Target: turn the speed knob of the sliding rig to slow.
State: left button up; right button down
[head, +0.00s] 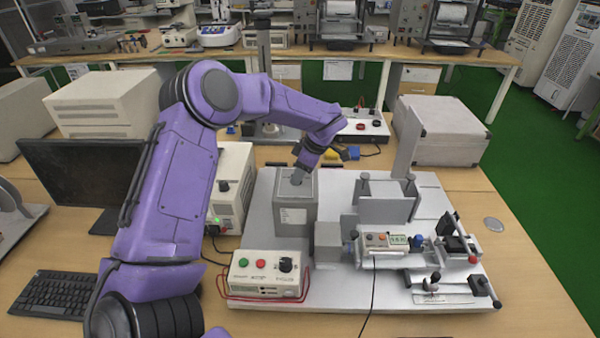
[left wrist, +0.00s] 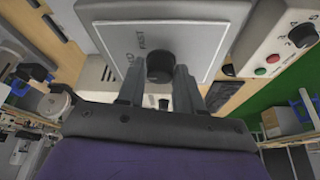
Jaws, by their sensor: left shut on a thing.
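The speed knob (left wrist: 159,62) is a round black knob on a pale square panel (left wrist: 205,35) in the left wrist view. The panel reads "FAST" beside the knob, with other lettering too small or cut off to read. The panel belongs to the grey box (head: 294,215) on the sliding rig's light base plate (head: 258,215). My left gripper (head: 298,177) is at the top of this box, its two fingers shut on the knob from either side. The knob is hidden in the head view. Its pointer and setting cannot be made out. My right gripper is not in view.
A control box (head: 265,275) with green and red buttons and a black dial stands in front of the rig. The rig's slide mechanism (head: 400,250) is to the right. A monitor (head: 80,175) and keyboard (head: 55,291) are at left.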

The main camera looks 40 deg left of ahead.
pick_arm(q)
jog(key=shift+a+r+n, duration=0.15)
jog(key=shift+a+n, duration=0.05)
jog(key=shift+n, duration=0.1)
jog(key=shift+w+n+g+p, duration=0.1)
jog(key=shift+n+g+p, duration=0.3)
jog(key=shift+n, duration=0.3)
jog(key=n+h, duration=0.1)
jog(key=n, duration=0.1)
jog(key=shift+n+g, duration=0.3)
jog(key=n, duration=0.1)
jog(key=n+h, duration=0.1)
jog(key=n, duration=0.1)
jog(key=shift+w+a+f+g, duration=0.1)
jog(key=shift+a+f+g, duration=0.1)
jog(key=shift+g, duration=0.2)
jog(key=shift+n+h+b, duration=0.65)
jog(key=shift+n+h, duration=0.05)
jog(key=shift+n, duration=1.2)
jog(key=shift+f, duration=0.1)
jog(key=o, duration=1)
jog(key=shift+s, duration=0.2)
